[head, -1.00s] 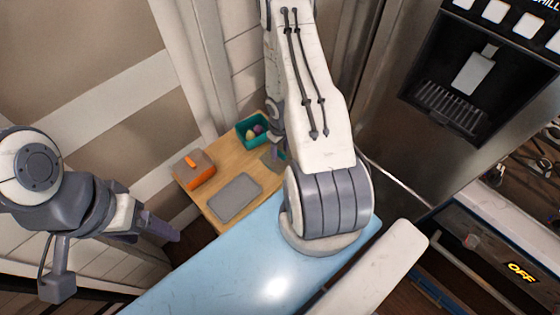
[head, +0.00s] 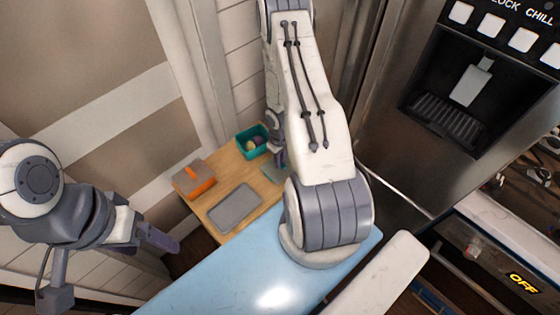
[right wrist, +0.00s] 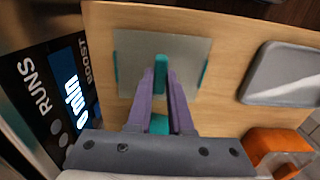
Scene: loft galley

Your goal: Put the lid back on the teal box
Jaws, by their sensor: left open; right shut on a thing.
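The teal box (head: 247,144) stands uncovered at the back of the wooden table in the head view, with small roundish items inside. Its lid is a grey plate (right wrist: 190,58) with a teal handle (right wrist: 160,72), in the right wrist view. My right gripper (right wrist: 161,92) is shut on that handle, one purple finger on each side. In the head view the lid (head: 272,173) shows partly, in front of and right of the box; my arm hides the rest. I cannot tell if it touches the table. My left gripper (head: 160,240) is open and empty, left of the table.
An orange box (head: 201,188) with a grey top and orange handle stands at the table's left. A flat grey tray (head: 234,208) lies near the front. A light blue surface (head: 210,280) lies before the table, and a steel fridge (head: 385,170) stands right.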

